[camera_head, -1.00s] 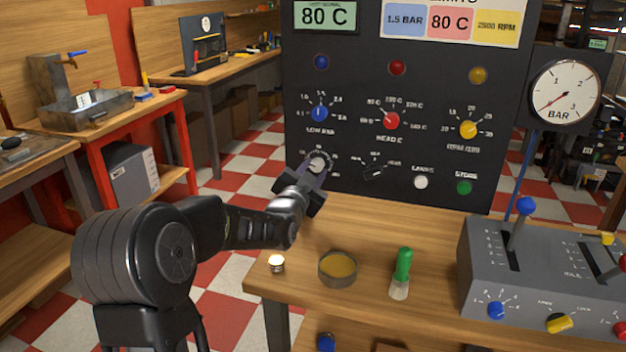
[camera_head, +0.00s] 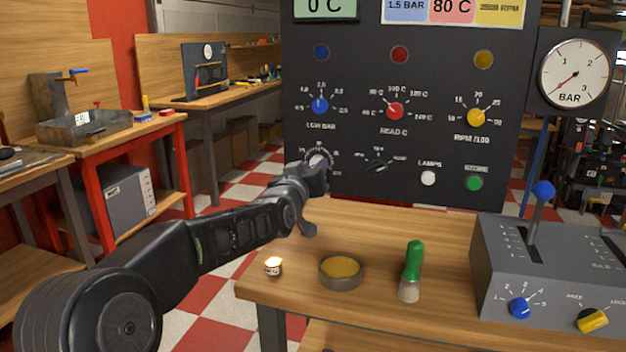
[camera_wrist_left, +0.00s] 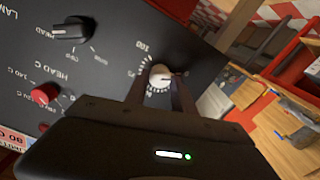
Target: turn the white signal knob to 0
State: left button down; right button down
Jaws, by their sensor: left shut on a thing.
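The white signal knob (camera_head: 317,160) sits at the lower left of the black panel (camera_head: 440,130), with a ring of white scale marks around it. My left gripper (camera_head: 318,172) is at the knob and partly covers it in the head view. In the left wrist view the white knob (camera_wrist_left: 160,76) lies between the two fingers of my left gripper (camera_wrist_left: 164,84), which are shut on it. The exact pointer position is too small to read. The display (camera_head: 325,8) at the panel's top reads 0 C. My right gripper is not in view.
A black selector knob (camera_head: 377,166) is just right of the signal knob. Blue (camera_head: 320,105), red (camera_head: 395,111) and yellow (camera_head: 476,117) knobs sit above. On the bench below are a round tin (camera_head: 341,272), a green-handled brush (camera_head: 412,270) and a grey lever box (camera_head: 500,265).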

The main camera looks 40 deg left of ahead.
pick_arm(q)
jog(key=shift+n, duration=0.3)
jog(key=c, duration=1.1)
grip_release()
jog(key=shift+o, duration=0.2)
jog(key=v, duration=0.7)
jog(key=shift+s+d, duration=0.15)
jog(key=shift+s, duration=0.2)
